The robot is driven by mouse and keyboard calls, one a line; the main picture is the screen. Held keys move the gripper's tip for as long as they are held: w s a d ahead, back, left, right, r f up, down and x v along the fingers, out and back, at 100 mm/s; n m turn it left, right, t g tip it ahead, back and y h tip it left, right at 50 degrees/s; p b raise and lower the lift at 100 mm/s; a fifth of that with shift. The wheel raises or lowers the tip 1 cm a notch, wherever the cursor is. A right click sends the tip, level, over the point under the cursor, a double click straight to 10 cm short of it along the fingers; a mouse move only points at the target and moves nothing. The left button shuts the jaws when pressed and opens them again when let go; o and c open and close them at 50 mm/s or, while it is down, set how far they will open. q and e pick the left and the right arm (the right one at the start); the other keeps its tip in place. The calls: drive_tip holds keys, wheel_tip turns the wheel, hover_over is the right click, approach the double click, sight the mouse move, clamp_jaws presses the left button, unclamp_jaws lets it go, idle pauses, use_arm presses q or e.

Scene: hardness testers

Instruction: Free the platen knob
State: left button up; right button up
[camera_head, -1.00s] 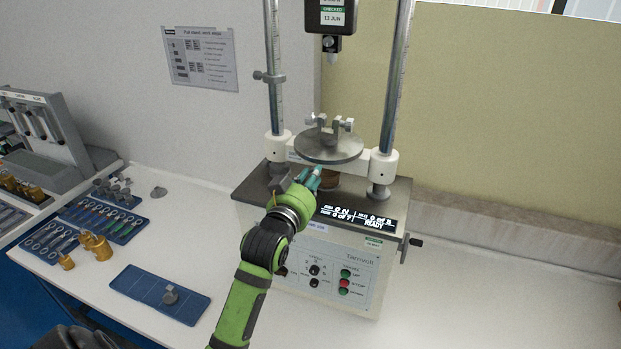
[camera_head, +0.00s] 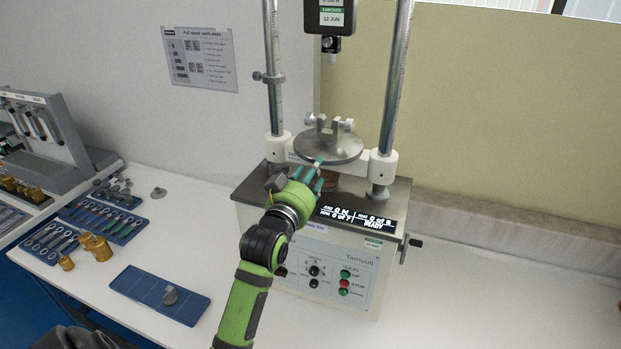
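The tester's round metal platen (camera_head: 343,147) sits between two columns and carries a small clamp fixture. A small pale knob (camera_head: 317,162) shows at the platen's lower left edge, mostly hidden by the fingers. My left gripper (camera_head: 309,177), green with teal fingertips, comes up from below in front of it. Its fingertips stand apart, one on each side and just below the knob. I cannot tell whether either touches it. My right gripper is not in view.
The tester (camera_head: 350,270) has a lit display reading READY and a side crank (camera_head: 415,242). A blue tray (camera_head: 160,295) with a grey part lies at left, near brass weights (camera_head: 97,247) and a tool tray. The bench at right is clear.

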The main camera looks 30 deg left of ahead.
use_arm(q)
drive_tip(key=shift+f, duration=0.2)
drive_tip(key=shift+s, duration=0.1)
drive_tip(key=shift+s+d+f, duration=0.1)
drive_tip(key=shift+s+f, duration=0.05)
drive_tip(key=shift+s, duration=0.15)
drive_tip(key=v, duration=1.1)
drive_tip(key=shift+r, duration=0.2)
drive_tip(key=shift+s, duration=0.1)
